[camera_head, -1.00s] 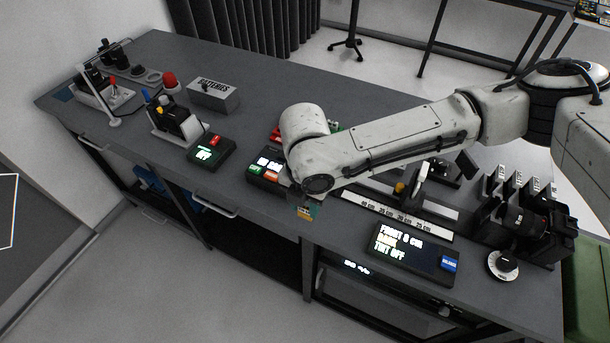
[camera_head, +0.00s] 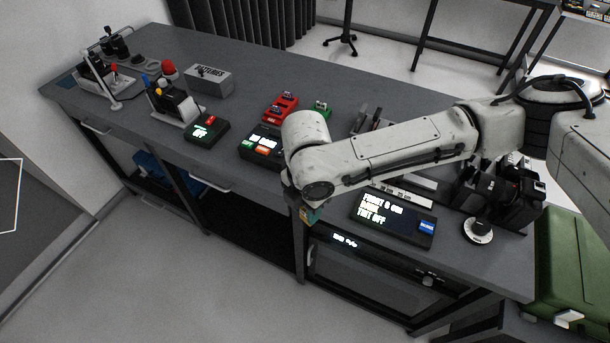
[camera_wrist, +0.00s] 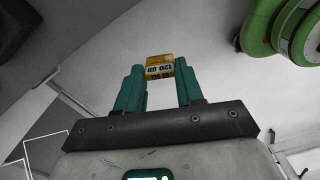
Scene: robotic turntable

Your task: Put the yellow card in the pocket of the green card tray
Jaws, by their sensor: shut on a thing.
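My gripper (camera_wrist: 160,85) has teal fingers and is shut on the yellow card (camera_wrist: 159,66), a small card with black and white print, held at the fingertips in the wrist view. In the head view the teal fingertips (camera_head: 313,215) and a bit of yellow show just below my arm's end, at the table's front edge. A small green holder (camera_head: 320,108), which looks like the green card tray, stands on the table behind my arm. Its pocket is too small to make out. My arm passes between the camera and part of the table.
A red holder (camera_head: 281,107) stands left of the green one. A black panel with lit buttons (camera_head: 260,143), a display box (camera_head: 393,217), a camera (camera_head: 505,187) and a grey batteries box (camera_head: 208,81) also stand on the table. A green case (camera_head: 575,260) is at the right.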

